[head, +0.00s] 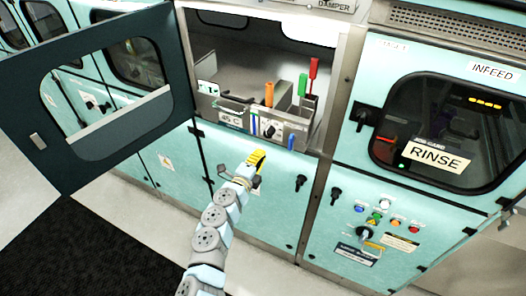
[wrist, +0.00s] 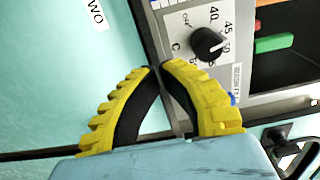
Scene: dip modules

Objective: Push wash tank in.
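The metal tank unit (head: 297,124) sits in the open bay of the teal machine, with a front panel carrying a black knob (wrist: 207,45). A small label starting with "WASH" shows beside the knob in the wrist view; I take this to be the wash tank. How far it sticks out of the bay is hard to tell. My gripper (head: 259,156) has yellow ribbed fingers and is in front of and below the panel. In the wrist view its fingertips (wrist: 162,66) are together with nothing between them. Whether they touch the panel is unclear.
A dark windowed door (head: 22,108) hangs open at the left. Orange, green (head: 303,85) and red (head: 313,72) handles stand up from the bay. The rinse cabinet (head: 432,215) with switches is at the right. A black mat (head: 90,250) lies on the floor.

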